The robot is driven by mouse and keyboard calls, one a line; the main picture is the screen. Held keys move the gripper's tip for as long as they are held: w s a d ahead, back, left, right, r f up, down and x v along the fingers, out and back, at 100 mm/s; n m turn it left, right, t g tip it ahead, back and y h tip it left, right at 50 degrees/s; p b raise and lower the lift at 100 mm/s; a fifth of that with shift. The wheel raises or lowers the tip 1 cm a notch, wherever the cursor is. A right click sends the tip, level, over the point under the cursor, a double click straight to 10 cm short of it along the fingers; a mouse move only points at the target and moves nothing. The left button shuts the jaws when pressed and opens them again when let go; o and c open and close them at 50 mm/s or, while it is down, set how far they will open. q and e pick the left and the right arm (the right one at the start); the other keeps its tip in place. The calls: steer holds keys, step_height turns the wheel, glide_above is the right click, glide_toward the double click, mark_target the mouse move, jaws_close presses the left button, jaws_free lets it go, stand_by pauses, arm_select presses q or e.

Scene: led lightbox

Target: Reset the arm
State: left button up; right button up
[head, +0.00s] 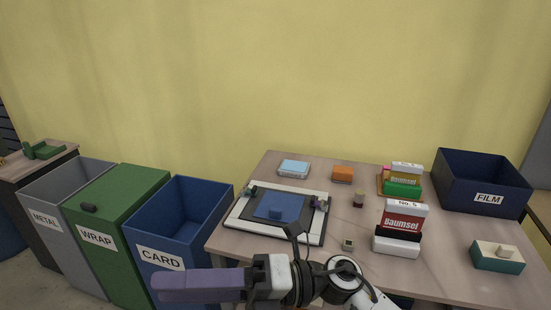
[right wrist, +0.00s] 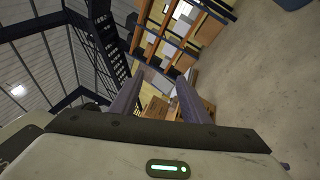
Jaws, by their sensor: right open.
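My right gripper (head: 160,284) is at the bottom of the head view. Its purple fingers point left, in front of the blue CARD bin and near the table's front left edge. In the right wrist view the two fingers of the right gripper (right wrist: 158,88) stand apart with nothing between them, so it is open and empty. Beyond them are shelves and boxes in the room. My right forearm comes in from the lower right, in front of the table's front edge. My left gripper is not in view.
The table (head: 440,262) holds a framed lightbox (head: 235,220) with a blue piece (head: 280,207), several small boxes and a dark blue FILM bin (head: 485,197). Left of it stand a CARD bin (head: 160,262), a green WRAP bin (head: 130,195) and a grey METAL bin (head: 45,220).

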steer(key=w+d+f+m+t+h, duration=0.15)
steer(key=w+d+m+t, duration=0.3)
steer(key=m+t, duration=0.5)
steer(key=w+d+f+m+t+h, duration=0.1)
steer(key=w+d+f+m+t, duration=0.3)
steer(key=m+t, duration=0.55)
steer(key=w+d+f+m+h, duration=0.1)
steer(key=d+f+m+h, duration=0.65)
steer(key=f+m, duration=0.2)
steer(key=s+d+f+m+g+h, duration=0.3)
steer(key=s+d+f+m, duration=0.2)
steer(key=s+d+f, duration=0.2)
steer(key=s+d+f+m+g+h, duration=0.4)
steer(key=s+d+f+m, duration=0.2)
steer(key=s+f, duration=0.5)
step_height(320, 180, down, 5)
steer(key=shift+s+d+r, duration=0.1)
steer(key=shift+s+d, duration=0.15)
steer(key=shift+d, duration=0.3)
